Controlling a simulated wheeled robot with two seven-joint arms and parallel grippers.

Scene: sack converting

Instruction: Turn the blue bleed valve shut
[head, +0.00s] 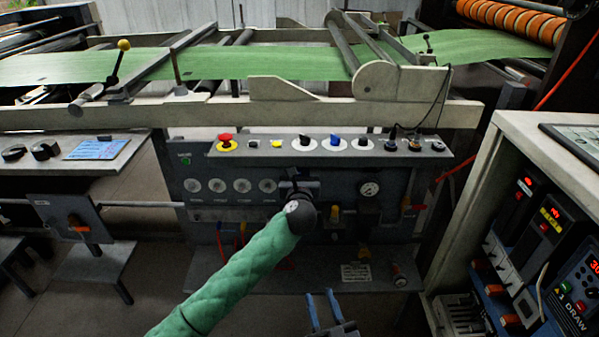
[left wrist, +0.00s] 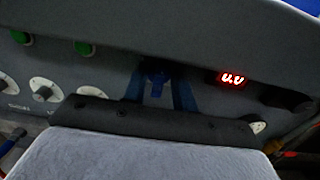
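Several white dials (head: 218,186) sit left of my left gripper, and a gauge (head: 370,189) sits right. A red display (left wrist: 232,78) is right of the valve. The ledge above carries a red emergency button (head: 227,142) and knobs. A control cabinet (head: 535,130) stands at the right.

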